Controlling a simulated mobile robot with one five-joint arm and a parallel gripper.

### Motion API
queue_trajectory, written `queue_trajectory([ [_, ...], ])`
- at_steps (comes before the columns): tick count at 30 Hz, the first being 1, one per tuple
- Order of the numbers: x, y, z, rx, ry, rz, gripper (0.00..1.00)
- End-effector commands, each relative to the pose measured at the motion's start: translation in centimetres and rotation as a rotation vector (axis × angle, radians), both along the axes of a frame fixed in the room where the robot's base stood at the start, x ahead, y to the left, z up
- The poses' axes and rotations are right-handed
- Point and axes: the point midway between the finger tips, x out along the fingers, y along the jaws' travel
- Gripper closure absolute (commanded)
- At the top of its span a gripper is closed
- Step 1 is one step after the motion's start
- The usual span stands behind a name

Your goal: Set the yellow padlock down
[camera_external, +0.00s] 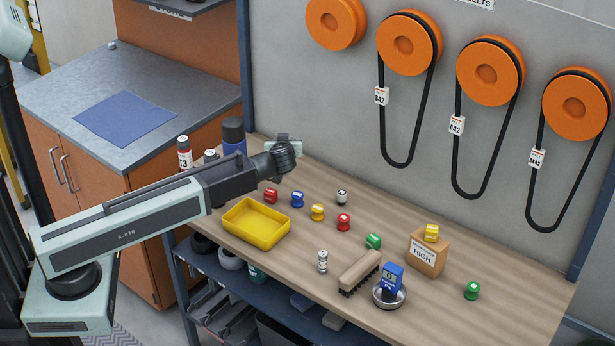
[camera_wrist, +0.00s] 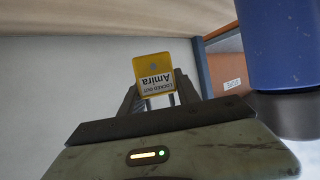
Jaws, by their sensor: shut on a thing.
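In the wrist view a yellow padlock (camera_wrist: 153,75) labelled "LOCKED OUT Amira", its lettering upside down, sits between the fingers of my gripper (camera_wrist: 158,92). The gripper is shut on it. In the external view my gripper (camera_external: 285,146) is above the back left part of the wooden bench, mostly hidden behind my wrist, and the held padlock cannot be made out. Another yellow padlock (camera_external: 317,212) stands on the bench, and a yellow one (camera_external: 432,232) sits on top of the cardboard box marked "HIGH" (camera_external: 427,258).
A yellow tray (camera_external: 238,236) is at the bench's left front. A blue cylinder (camera_wrist: 288,40) is close on the right in the wrist view. Belts hang on the back wall.

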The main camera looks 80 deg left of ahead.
Motion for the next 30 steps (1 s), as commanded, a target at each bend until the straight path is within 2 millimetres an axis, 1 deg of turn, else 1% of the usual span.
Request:
queue_trajectory([
  [1, -1.0, 0.6, 0.2, 0.007, 0.001, 0.082, 1.00],
  [3, -2.7, 1.0, 0.5, 0.019, -0.001, 0.187, 1.00],
  [6, -4.2, 1.1, 0.8, 0.030, -0.001, 0.274, 1.00],
  [8, -4.6, 1.1, 0.8, 0.033, 0.000, 0.296, 1.00],
  [11, -4.8, 1.1, 0.7, 0.034, 0.000, 0.304, 1.00],
  [14, -4.8, 1.1, -0.4, 0.034, 0.000, 0.302, 1.00],
  [21, -4.7, 1.1, -5.5, 0.033, 0.000, 0.300, 1.00],
  [23, -4.7, 1.1, -5.9, 0.033, 0.000, 0.300, 1.00],
  [27, -4.7, 1.1, -5.7, 0.033, 0.000, 0.299, 1.00],
  [29, -4.7, 1.1, -6.4, 0.032, 0.000, 0.299, 1.00],
  [30, -4.7, 1.1, -7.1, 0.032, 0.000, 0.299, 1.00],
])
